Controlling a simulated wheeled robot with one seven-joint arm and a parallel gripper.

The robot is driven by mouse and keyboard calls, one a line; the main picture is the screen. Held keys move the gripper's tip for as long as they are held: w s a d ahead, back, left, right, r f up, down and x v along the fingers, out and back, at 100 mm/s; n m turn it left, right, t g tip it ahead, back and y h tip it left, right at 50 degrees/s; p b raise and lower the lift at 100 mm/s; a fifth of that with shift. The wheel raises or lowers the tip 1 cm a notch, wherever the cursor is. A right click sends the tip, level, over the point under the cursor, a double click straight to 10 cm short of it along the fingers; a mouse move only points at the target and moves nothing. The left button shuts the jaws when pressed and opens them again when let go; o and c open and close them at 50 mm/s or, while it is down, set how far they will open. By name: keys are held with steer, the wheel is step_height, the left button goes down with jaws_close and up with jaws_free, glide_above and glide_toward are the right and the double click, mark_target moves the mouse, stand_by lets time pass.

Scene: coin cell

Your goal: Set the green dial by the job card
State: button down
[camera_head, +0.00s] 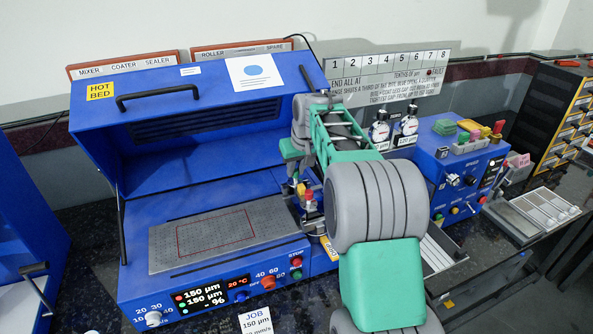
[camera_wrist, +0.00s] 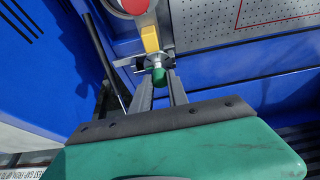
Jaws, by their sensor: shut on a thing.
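The green dial (camera_wrist: 158,76) shows in the wrist view on a small metal fitting. My gripper (camera_wrist: 160,84) has one finger on each side of it and is shut on it. In the head view my arm hides the dial and the fingertips. The job card (camera_head: 257,322) is at the bottom edge, partly cut off; it reads JOB and 150 µm, with a line ending in mm/s below. The black display (camera_head: 208,297) on the blue coater's front shows 150 µm twice, 20 °C and a dashed percentage.
The blue coater (camera_head: 130,292) has a perforated bed (camera_head: 165,247) under its raised lid (camera_head: 200,115). A yellow block (camera_wrist: 150,38) and a red round part (camera_wrist: 131,5) sit close beyond the dial. Two gauges (camera_head: 380,131) and another blue machine (camera_head: 425,165) stand to the right.

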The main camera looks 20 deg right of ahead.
stand_by(0.3)
steer(key=c, duration=1.3)
jaws_free()
steer(key=shift+r, duration=0.1)
steer(key=b+v, duration=0.1)
steer(key=v, duration=0.6)
steer(key=shift+s+r, duration=0.15)
steer(key=shift+r, duration=0.15)
steer(key=s+a+f, duration=0.2)
steer(key=s+a, duration=0.8)
steer(key=s, duration=0.4)
steer(key=shift+g, duration=0.5)
steer(key=s+a+f, duration=0.1)
steer(key=s+f, duration=0.2)
steer(key=s, duration=0.1)
steer(key=s+a+f, duration=0.1)
steer(key=s+f, duration=0.2)
steer(key=s, duration=0.2)
steer(key=s+a+f, duration=0.1)
steer(key=s+f, duration=0.2)
steer(key=s, duration=0.2)
steer(key=shift+s+a+f, duration=0.1)
steer(key=shift+a, duration=0.2)
